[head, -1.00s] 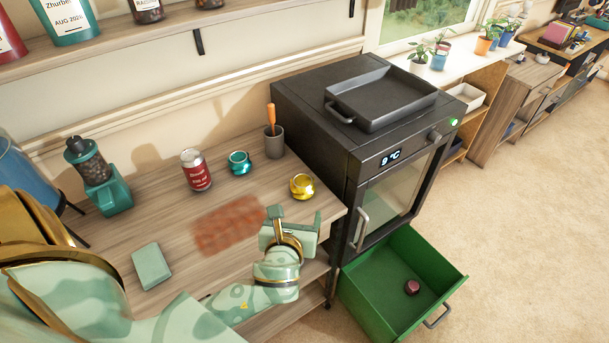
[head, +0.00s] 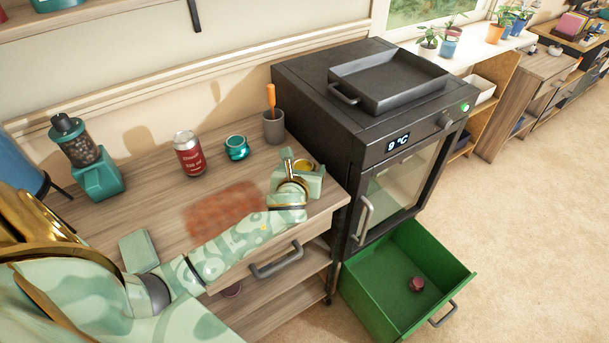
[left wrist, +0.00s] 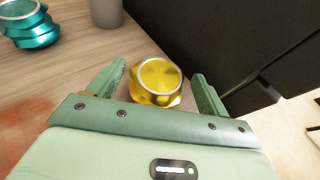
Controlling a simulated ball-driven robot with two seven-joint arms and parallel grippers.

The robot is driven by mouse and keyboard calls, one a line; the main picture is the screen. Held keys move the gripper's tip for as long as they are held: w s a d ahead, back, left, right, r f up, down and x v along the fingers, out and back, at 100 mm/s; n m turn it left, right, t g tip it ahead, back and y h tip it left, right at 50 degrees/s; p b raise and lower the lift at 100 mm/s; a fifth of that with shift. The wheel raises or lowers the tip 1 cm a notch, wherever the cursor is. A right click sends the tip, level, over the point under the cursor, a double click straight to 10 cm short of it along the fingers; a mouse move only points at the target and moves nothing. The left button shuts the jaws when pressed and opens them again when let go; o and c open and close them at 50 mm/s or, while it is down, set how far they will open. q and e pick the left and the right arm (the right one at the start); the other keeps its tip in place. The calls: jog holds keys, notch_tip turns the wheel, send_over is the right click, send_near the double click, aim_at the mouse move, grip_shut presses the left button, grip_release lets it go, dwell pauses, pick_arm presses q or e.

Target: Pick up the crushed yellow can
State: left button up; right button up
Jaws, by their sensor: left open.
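The crushed yellow can (left wrist: 158,78) sits upright on the wooden counter, between the two open fingers of my left gripper (left wrist: 155,88) in the left wrist view. There is a gap on each side of the can. In the head view my left gripper (head: 303,170) reaches over the counter's right end. It hides most of the yellow can (head: 304,166), with only its top showing behind the wrist. My right gripper is not in view.
A crushed teal can (head: 237,148), a red can (head: 188,153) and a grey cup (head: 273,127) stand behind and left. A black oven (head: 330,115) borders the counter's right side. An open green drawer (head: 385,262) holds a dark red object (head: 416,284).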

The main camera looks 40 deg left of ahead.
pick_arm(q)
jog(key=shift+r, duration=0.1)
jog(key=c, duration=1.1)
jog(key=shift+o, duration=0.2)
